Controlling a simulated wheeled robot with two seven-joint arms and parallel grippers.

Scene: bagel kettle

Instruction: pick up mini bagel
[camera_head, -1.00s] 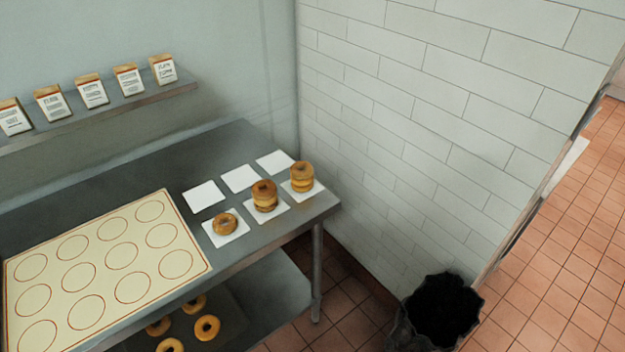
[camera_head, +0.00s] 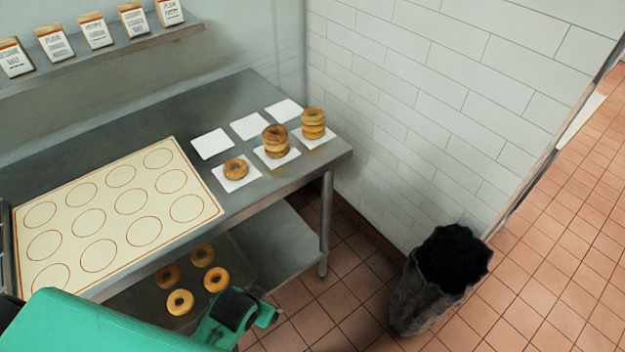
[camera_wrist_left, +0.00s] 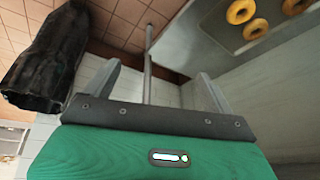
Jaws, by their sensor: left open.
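Several mini bagels lie apart on a dark tray on the lower shelf. In the head view the front one (camera_head: 180,302) is nearest my green left arm, with others behind it (camera_head: 202,256) and to its right (camera_head: 216,279). On the upper table are a single bagel (camera_head: 236,169) and two stacks, one in the middle (camera_head: 275,141) and one at the right (camera_head: 313,123). My left gripper (camera_head: 267,315) is right of the shelf bagels, partly hidden by its own arm. In the left wrist view its fingers (camera_wrist_left: 155,80) are apart and empty, with bagels (camera_wrist_left: 256,28) at upper right.
A steel table (camera_head: 215,110) holds a cream mat with printed circles (camera_head: 150,223) and white paper squares (camera_head: 212,143). The table leg (camera_head: 326,225) stands between the shelf and a dark bin (camera_head: 440,275). Bags line a wall shelf (camera_head: 100,58). Tiled floor is clear at right.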

